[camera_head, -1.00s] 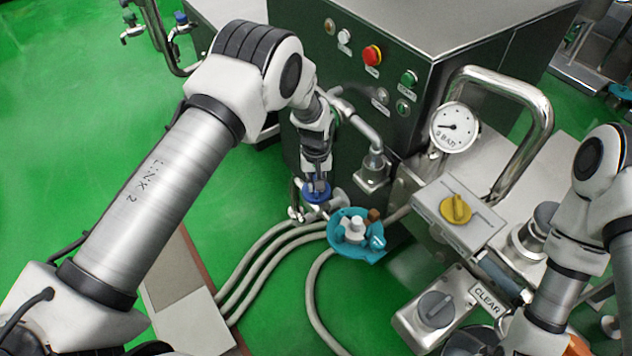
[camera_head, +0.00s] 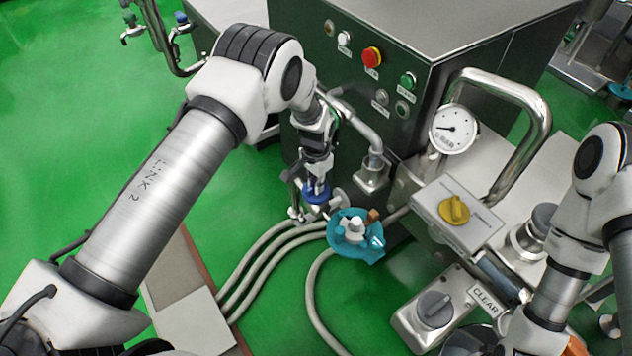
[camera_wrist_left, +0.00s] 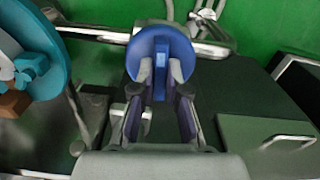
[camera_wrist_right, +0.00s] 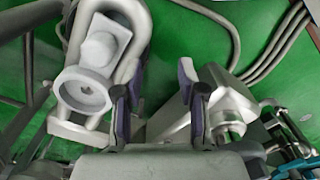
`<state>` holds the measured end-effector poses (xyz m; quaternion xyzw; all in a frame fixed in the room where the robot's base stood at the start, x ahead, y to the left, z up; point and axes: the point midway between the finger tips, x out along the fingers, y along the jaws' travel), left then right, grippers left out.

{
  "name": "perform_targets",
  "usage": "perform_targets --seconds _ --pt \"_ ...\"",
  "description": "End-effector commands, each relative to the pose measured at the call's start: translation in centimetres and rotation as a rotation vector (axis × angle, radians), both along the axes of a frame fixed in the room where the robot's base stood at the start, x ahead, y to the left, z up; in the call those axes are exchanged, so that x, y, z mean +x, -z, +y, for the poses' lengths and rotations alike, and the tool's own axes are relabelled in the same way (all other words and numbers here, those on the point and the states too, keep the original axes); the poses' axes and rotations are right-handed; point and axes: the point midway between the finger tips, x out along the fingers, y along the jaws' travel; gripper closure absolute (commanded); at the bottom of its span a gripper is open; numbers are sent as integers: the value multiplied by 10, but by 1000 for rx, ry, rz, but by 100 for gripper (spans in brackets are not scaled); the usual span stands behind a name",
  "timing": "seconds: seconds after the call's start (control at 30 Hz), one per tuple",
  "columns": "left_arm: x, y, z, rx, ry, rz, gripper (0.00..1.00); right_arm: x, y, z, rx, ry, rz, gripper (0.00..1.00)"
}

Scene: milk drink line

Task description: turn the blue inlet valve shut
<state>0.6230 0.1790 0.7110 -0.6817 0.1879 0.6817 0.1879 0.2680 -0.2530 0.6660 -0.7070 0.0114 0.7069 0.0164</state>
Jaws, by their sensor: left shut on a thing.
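The blue inlet valve (camera_head: 318,194) is a round blue handwheel with a raised bar across it, on a metal pipe by the dark machine. In the left wrist view the blue valve (camera_wrist_left: 160,45) sits between my fingertips. My left gripper (camera_head: 316,181) comes down on it from above; its two fingers (camera_wrist_left: 158,72) are shut on the raised bar. My right gripper (camera_wrist_right: 157,100) is apart from the valve, its fingers spread with nothing between them. In the head view the right gripper's fingers are hidden.
A pressure gauge (camera_head: 454,128), a yellow knob (camera_head: 454,210) and a bent steel pipe stand to the right. Grey hoses (camera_head: 262,262) run over the green floor.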

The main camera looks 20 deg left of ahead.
Motion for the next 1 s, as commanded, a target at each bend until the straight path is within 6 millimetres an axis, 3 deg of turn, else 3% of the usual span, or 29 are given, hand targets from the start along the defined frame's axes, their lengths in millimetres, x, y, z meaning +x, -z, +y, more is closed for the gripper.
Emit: perform_targets --seconds 0.3,0.8,0.83,0.9,1.0 --pt "0 0 0 0 121 0 100 0 -2 0 0 0 0 60" --pt "0 0 0 0 142 0 100 0 -2 0 0 0 0 60" --pt "0 0 0 0 142 0 79 0 -2 0 0 0 0 60" --pt "0 0 0 0 142 0 61 0 -2 0 0 0 0 60" --pt "0 0 0 0 141 0 61 0 -2 0 0 0 0 60"
